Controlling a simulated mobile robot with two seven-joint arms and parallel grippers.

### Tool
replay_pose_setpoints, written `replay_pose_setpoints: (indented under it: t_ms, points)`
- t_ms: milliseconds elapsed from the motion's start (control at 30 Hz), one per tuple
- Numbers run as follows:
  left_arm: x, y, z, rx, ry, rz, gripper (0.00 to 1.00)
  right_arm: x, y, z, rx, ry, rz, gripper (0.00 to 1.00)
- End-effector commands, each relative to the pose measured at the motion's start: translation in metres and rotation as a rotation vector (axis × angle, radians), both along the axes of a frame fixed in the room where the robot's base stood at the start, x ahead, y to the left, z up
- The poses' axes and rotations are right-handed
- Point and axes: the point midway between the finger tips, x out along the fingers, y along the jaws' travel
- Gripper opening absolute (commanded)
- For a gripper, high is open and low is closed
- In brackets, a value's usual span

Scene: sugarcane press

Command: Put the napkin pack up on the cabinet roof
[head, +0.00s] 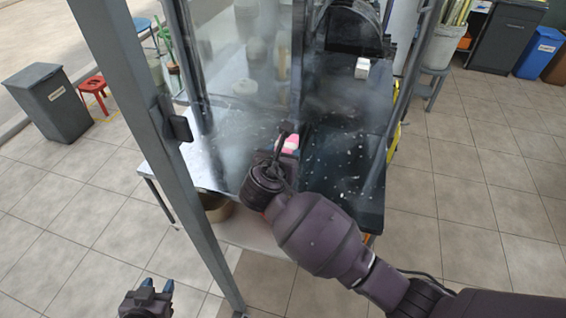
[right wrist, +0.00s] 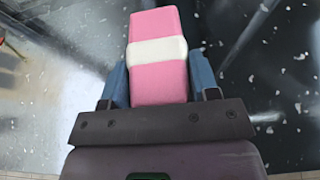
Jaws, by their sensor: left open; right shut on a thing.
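The napkin pack is pink with a white band and stands out clearly in the right wrist view (right wrist: 158,83). My right gripper (right wrist: 160,88) is shut on it, with a blue finger on each side. In the head view a small pink part of the pack (head: 291,141) shows past my right gripper (head: 284,150), above the wet metal surfaces. My left gripper (head: 157,287) is open and empty at the bottom left, far from the pack. I cannot tell for certain which surface is the cabinet roof.
A grey upright post (head: 150,130) stands between my left gripper and the work area. Glass panels (head: 225,50) rise behind a steel table (head: 170,160). A dark, speckled surface (head: 345,185) lies to the right. A small white box (head: 362,67) sits farther back.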

Motion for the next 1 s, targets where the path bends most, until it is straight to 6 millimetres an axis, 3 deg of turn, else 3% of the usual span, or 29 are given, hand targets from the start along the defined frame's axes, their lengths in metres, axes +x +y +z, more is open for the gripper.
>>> replay_pose_setpoints:
  t_ms: [200,567,600,733,1000]
  points:
    - [0.001,0.000,-0.002,0.000,-0.002,0.000,0.43,0.000,0.000,-0.027,-0.001,0.000,0.000,0.25]
    - [0.002,0.000,0.000,0.000,-0.004,-0.002,0.43,0.000,0.000,-0.030,-0.001,0.000,0.000,0.25]
    - [0.002,0.000,0.000,0.000,-0.004,-0.002,0.43,0.000,0.000,-0.030,-0.001,0.001,-0.001,0.58]
    - [0.002,0.000,0.000,0.001,-0.004,-0.001,0.43,0.000,0.000,-0.030,-0.001,0.000,-0.001,0.78]
    - [0.002,0.000,-0.001,0.000,-0.005,-0.002,0.43,0.000,0.000,-0.030,-0.001,0.000,0.000,0.81]
